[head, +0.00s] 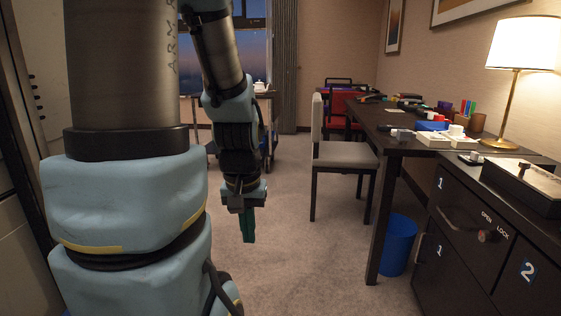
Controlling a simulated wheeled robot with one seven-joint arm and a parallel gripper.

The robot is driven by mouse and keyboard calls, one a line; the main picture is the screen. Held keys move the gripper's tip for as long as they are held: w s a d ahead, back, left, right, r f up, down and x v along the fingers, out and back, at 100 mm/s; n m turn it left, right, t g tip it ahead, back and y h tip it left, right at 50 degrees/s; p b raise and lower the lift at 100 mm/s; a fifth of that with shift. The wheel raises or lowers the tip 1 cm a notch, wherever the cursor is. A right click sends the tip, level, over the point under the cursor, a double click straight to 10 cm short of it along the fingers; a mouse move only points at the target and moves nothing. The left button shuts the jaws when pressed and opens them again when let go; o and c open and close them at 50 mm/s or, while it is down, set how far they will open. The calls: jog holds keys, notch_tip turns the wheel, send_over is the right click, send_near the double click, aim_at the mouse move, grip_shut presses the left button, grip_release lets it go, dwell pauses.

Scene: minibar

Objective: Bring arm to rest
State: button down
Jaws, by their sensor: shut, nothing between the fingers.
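My arm fills the left of the head view, with its thick lower links upright and the forearm hanging down from the top. My gripper (248,226) hangs at the lower end of the forearm and points down over the carpet. Its green fingers are together with nothing between them. It is left of the chair and touches nothing that I can see.
A chair (343,154) stands at a dark desk (358,118) on the right. A blue bin (399,245) is under the desk. A numbered cabinet (470,235) is at the lower right, and a lit lamp (523,45) stands behind it. Carpet (310,262) lies clear in the middle.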

notch_tip(320, 180, up, 21)
jog(key=p, duration=1.8)
jog(key=c, duration=1.5)
grip_release()
